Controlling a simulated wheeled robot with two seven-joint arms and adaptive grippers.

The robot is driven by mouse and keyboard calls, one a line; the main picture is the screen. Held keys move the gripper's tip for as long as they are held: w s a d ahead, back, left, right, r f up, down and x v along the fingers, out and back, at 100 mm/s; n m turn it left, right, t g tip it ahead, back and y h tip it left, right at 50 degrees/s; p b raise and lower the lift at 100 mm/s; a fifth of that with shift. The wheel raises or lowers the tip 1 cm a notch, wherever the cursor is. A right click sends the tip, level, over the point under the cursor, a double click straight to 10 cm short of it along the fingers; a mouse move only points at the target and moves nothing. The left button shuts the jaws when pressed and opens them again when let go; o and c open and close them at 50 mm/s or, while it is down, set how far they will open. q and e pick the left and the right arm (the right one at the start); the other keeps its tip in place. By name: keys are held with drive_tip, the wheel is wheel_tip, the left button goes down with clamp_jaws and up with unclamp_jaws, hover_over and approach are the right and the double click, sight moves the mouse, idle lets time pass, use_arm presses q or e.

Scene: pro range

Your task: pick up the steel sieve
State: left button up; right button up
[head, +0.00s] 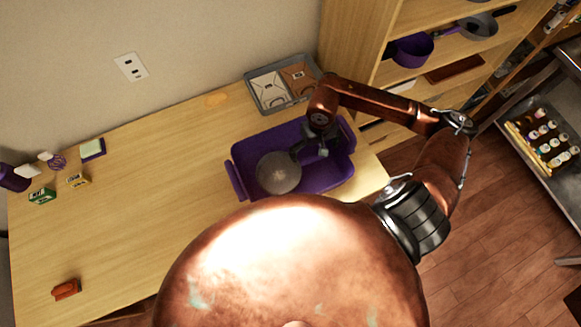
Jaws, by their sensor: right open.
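The steel sieve (278,173) shows as a round, greyish, see-through bowl at the left end of the purple tub (238,157). My right gripper (308,153) points down over the tub, just right of the sieve's bowl. It is open, and its fingers are small and dark in the picture. I cannot tell whether a finger touches the sieve. The sieve's handle is not clearly visible; the gripper and wrist cover part of the tub there. My left gripper is out of view.
A grey tray (252,91) with packets stands behind the tub against the wall. A wooden shelf with pans (412,49) rises at right. Small boxes (42,196) and a reddish-brown block (66,289) lie at left. The table's middle is clear.

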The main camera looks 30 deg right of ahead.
sight(314, 157)
drive_tip(key=f, duration=0.4)
drive_tip(key=shift+s+a, duration=0.15)
drive_tip(key=shift+a, duration=0.05)
drive_tip(key=shift+c, duration=0.3)
drive_tip(key=c, duration=1.2)
